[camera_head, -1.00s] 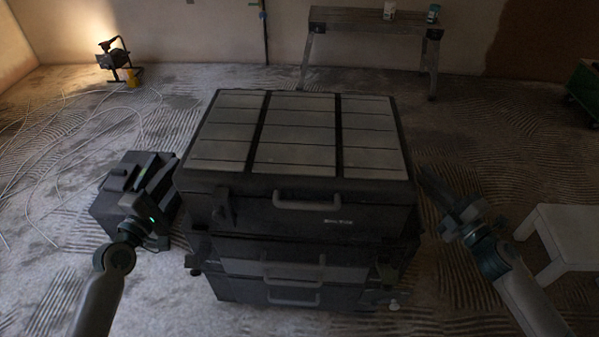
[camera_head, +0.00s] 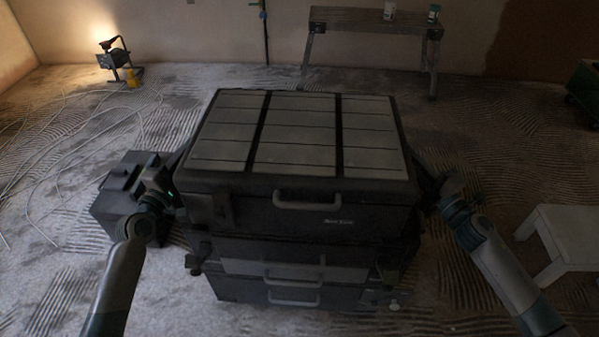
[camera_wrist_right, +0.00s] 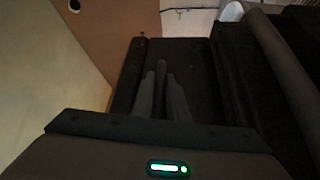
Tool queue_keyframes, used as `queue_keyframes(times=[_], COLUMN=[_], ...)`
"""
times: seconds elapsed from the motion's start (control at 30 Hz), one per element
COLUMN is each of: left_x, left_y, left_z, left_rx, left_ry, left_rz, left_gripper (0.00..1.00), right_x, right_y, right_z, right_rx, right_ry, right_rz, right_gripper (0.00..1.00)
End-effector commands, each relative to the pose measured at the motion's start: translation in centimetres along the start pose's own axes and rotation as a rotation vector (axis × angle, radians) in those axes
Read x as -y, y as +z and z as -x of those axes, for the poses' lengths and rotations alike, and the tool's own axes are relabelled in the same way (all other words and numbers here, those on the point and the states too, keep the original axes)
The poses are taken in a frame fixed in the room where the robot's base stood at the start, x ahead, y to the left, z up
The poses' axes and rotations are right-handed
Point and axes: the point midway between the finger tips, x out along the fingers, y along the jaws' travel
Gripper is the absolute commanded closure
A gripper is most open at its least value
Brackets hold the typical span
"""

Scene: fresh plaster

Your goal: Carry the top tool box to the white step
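The top tool box (camera_head: 310,205) is a wide dark case with a grey panelled lid and a front handle, flat on a stack of dark boxes (camera_head: 290,290). My left gripper (camera_head: 172,180) is close against its left side; the fingers are mostly hidden. My right gripper (camera_head: 428,183) is close against its right side. In the right wrist view the right fingers (camera_wrist_right: 162,95) lie close together against dark surfaces, with nothing clearly held; contact cannot be told. The white step (camera_head: 565,230) stands on the floor at the right.
A dark box (camera_head: 112,205) stands on the floor left of the stack. A trestle bench (camera_head: 365,22) stands by the back wall. Floor is clear between the stack and the step.

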Motion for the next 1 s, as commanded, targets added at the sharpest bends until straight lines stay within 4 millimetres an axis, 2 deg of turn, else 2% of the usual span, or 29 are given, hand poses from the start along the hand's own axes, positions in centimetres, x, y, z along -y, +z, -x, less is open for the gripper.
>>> queue_keyframes(times=[0.03,0.1,0.13,1.0], left_x=[0.00,0.00,0.00,0.04], left_y=[0.00,0.00,0.00,-0.04], left_z=[0.01,0.02,0.02,0.05], left_rx=[0.000,0.000,0.000,0.000], left_ry=[0.000,0.000,0.000,-0.001], left_rz=[0.000,0.000,0.000,0.002], left_gripper=[0.82,0.98,1.00,1.00], right_x=[0.00,0.00,0.00,0.07], right_y=[0.00,0.01,0.01,0.04], right_z=[0.01,0.02,0.02,0.06], right_rx=[0.000,0.000,0.000,0.001], right_ry=[0.000,0.000,0.000,-0.001], right_rz=[0.000,0.000,0.000,0.000], right_gripper=[0.99,1.00,1.00,1.00])
